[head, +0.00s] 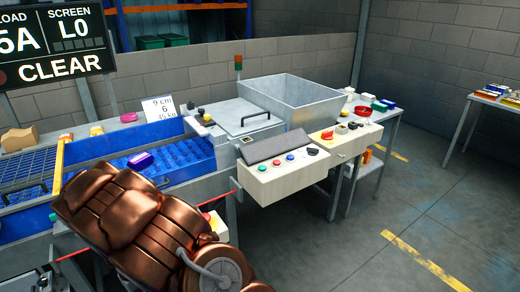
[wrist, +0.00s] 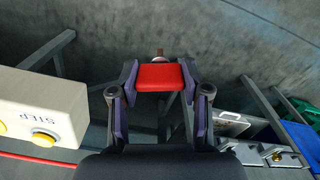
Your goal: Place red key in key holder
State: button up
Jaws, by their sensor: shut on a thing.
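In the wrist view my gripper (wrist: 160,84) is shut on the red key (wrist: 160,77). Its red, block-like grip lies across between the two fingers, and a short brownish tip (wrist: 159,53) sticks out past it. The key is held in the air with the grey floor behind it. In the head view my copper-coloured arm fills the lower left, and I cannot make out the gripper or the key there. I cannot tell which part is the key holder; the cream control boxes (head: 284,182) in the head view show buttons and knobs, including a red one (head: 327,135).
In the wrist view a cream box (wrist: 45,105) marked STEP with a yellow button is close on the left. Metal legs and latched grey parts (wrist: 275,156) are at right.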

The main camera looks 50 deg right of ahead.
aim_at(353, 128)
jog(key=u, duration=0.05)
jog(key=k, duration=0.15)
jog(key=z, duration=3.4)
jog(key=i, duration=6.35)
jog(key=u, duration=0.7)
